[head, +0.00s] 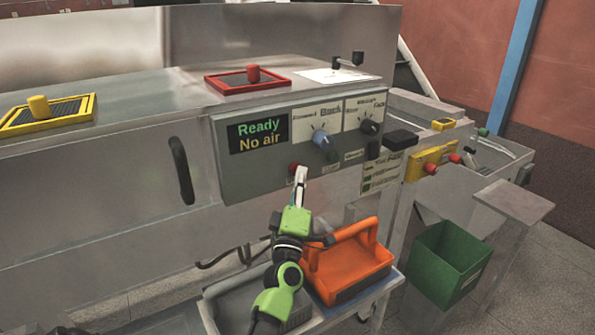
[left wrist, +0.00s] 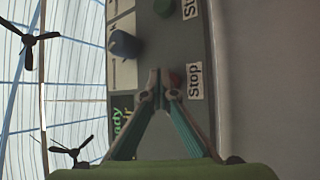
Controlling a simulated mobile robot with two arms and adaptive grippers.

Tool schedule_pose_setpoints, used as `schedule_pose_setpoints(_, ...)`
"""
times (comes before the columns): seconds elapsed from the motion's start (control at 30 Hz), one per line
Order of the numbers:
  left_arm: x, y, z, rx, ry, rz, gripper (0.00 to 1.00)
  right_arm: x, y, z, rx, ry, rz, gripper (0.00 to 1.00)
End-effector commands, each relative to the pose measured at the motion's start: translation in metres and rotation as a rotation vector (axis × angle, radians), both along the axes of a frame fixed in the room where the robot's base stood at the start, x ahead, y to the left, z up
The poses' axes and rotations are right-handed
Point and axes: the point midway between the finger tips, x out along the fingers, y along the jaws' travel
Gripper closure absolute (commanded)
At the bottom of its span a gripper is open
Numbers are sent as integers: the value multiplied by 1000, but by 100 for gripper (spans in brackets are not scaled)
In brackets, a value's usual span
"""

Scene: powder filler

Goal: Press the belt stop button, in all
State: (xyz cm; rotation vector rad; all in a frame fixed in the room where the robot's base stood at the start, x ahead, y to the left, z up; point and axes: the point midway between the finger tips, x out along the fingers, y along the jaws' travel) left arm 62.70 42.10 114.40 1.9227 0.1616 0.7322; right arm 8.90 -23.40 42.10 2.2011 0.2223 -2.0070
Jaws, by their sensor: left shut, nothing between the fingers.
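A red button (head: 293,168) sits low on the grey control panel (head: 235,185), below the display (head: 258,136) reading "Ready" and "No air". In the left wrist view the red button (left wrist: 175,79) is beside a label (left wrist: 194,80) reading "Stop". My left gripper (head: 301,172) is shut and empty, its fingertips at the panel just beside the red button. In the left wrist view its fingertips (left wrist: 157,78) partly cover the button; I cannot tell whether they touch it. My right gripper is not in view.
A blue-grey knob (head: 320,138) and a green button (head: 332,156) are close by on the panel. An orange basket (head: 335,262) stands on a cart beneath. A green bin (head: 450,262) and a yellow box with red buttons (head: 420,160) are to the right.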

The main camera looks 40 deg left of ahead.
Motion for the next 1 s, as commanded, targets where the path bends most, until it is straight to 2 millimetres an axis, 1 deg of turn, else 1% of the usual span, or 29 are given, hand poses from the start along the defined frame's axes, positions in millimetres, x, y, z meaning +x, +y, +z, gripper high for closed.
schedule_pose_setpoints(0.4,0,1,1,0,-2,1,100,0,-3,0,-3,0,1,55)
schedule_pose_setpoints(0.8,-7,-15,1,-1,-1,0,100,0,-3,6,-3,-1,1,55)
schedule_pose_setpoints(1.0,-7,-16,0,0,-1,1,100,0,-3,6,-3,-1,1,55)
